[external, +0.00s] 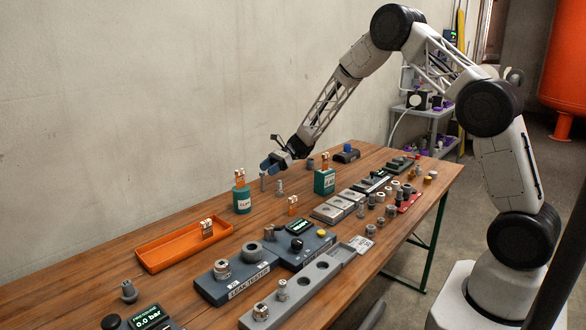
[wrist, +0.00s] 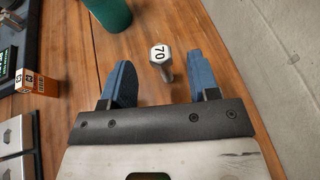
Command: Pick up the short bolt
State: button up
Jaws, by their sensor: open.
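The fingers are blue, apart and empty.
Teal containers (external: 242,201) (external: 325,182) stand either side of my gripper. A small orange-and-white box (external: 292,206) stands nearer the camera. An orange tray (external: 160,246) is at left; a leak tester (external: 235,282) and grey rack (external: 325,268) are in front. The wooden table around the gripper is mostly clear.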

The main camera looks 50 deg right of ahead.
jog(key=shift+a, duration=0.1)
jog(key=shift+x, duration=2.55)
jog(key=shift+w+f, duration=0.1)
grip_shut()
notch_tip(320, 180, up, 10)
